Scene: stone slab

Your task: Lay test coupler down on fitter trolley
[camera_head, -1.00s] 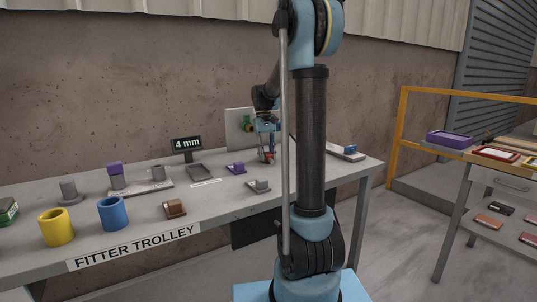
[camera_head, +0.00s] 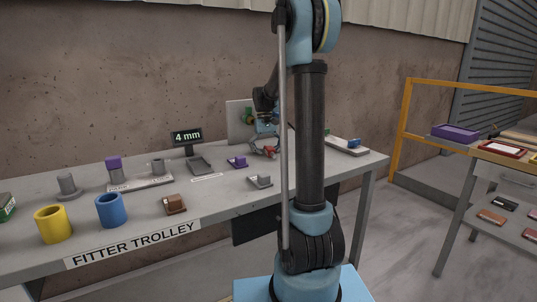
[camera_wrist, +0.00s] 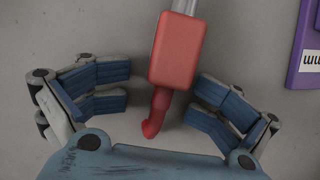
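A red thing with a grey metal end, which looks like the test coupler (camera_wrist: 178,50), lies on the grey top of the fitter trolley (camera_head: 95,195). In the wrist view it sits between the fingers of my gripper (camera_wrist: 160,96), with a clear gap on both sides. The fingers are spread wide and hold nothing. In the head view my gripper (camera_head: 264,150) is low over the trolley top near its back right, and a small bit of red shows by the fingers. The coupler's far end is cut off by the wrist view's edge.
A purple item (camera_wrist: 305,30) lies right of the coupler in the wrist view. The trolley also holds a yellow cup (camera_head: 53,224), a blue cup (camera_head: 111,210), a brown block (camera_head: 174,204), a grey block (camera_head: 260,182) and a "4 mm" display (camera_head: 187,137).

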